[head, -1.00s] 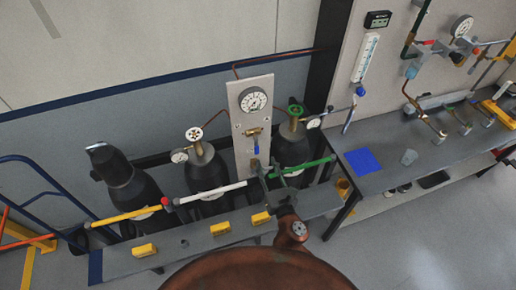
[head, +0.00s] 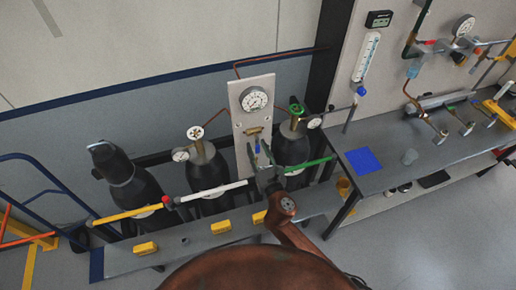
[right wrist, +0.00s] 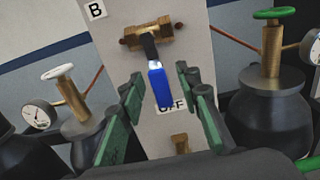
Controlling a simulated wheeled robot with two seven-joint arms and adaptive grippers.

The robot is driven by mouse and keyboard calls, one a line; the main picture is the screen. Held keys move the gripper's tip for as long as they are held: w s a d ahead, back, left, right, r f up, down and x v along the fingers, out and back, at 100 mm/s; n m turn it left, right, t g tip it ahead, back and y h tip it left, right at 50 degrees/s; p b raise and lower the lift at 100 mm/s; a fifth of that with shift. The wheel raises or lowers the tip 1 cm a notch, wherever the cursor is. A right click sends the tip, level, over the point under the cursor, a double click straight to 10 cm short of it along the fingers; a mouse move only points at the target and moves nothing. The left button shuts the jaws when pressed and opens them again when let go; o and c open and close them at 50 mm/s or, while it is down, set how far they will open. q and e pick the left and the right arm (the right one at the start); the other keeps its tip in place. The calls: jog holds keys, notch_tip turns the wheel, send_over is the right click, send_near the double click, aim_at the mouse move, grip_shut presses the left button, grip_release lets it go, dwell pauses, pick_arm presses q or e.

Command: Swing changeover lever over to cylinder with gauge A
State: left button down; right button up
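The changeover lever (right wrist: 159,84) has a blue grip and hangs down from a brass valve (right wrist: 148,33) on the pale panel (head: 252,82), over an "OFF" label. My right gripper (right wrist: 160,84) is open, with green-padded fingers to the left and right of the blue grip, and gaps show on both sides. In the head view my right gripper (head: 263,150) is in front of the panel's lower part and partly hides the lever. A "B" plate (right wrist: 96,10) is at the panel's upper left; no "A" plate shows. My left gripper is out of view.
A cylinder with a white handwheel and gauge (right wrist: 40,115) stands left of the panel, one with a green handwheel and gauge (right wrist: 314,47) right. Copper pipes (right wrist: 237,39) run beside the valve. A rail with white (head: 212,191) and green bars crosses in front.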

grip_shut()
dwell(0.7)
